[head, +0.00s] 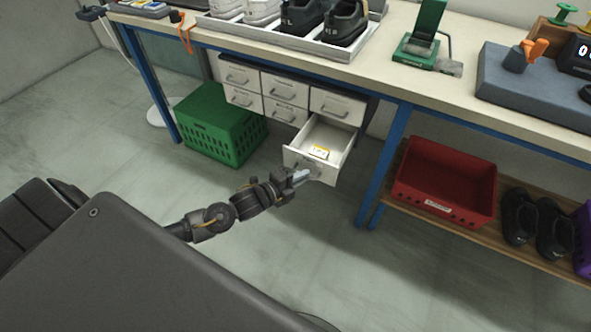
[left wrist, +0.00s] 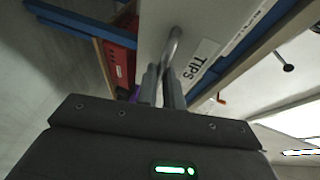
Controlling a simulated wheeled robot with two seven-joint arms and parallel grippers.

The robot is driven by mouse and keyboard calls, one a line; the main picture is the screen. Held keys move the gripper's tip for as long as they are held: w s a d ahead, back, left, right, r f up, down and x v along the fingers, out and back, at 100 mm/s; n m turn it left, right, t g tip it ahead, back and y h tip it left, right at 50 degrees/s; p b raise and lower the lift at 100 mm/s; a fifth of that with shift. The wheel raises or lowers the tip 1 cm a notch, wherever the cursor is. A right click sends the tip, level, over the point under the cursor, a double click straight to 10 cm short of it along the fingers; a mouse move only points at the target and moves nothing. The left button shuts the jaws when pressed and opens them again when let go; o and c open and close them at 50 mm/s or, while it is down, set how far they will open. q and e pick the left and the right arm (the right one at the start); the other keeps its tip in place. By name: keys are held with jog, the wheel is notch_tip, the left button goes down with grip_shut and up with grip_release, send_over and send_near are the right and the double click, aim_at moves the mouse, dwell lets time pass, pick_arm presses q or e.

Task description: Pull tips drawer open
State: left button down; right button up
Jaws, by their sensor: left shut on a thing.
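The tips drawer (head: 309,164) is the lower right drawer of a white drawer unit under the bench. My left gripper (head: 300,176) is at the drawer's front. In the left wrist view its fingers (left wrist: 162,88) are shut on the metal bar handle (left wrist: 173,45), beside a label reading TIPS (left wrist: 201,60). My right gripper is in neither view.
A green crate (head: 222,128) stands on the floor left of the drawers. A blue bench leg (head: 386,160) is close on the drawer's right. A red bin (head: 444,184) and black shoes (head: 536,222) sit on a low shelf. Floor in front of the drawer is clear.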

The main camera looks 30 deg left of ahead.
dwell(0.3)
pick_arm(q)
jog(key=c, duration=1.5)
grip_release()
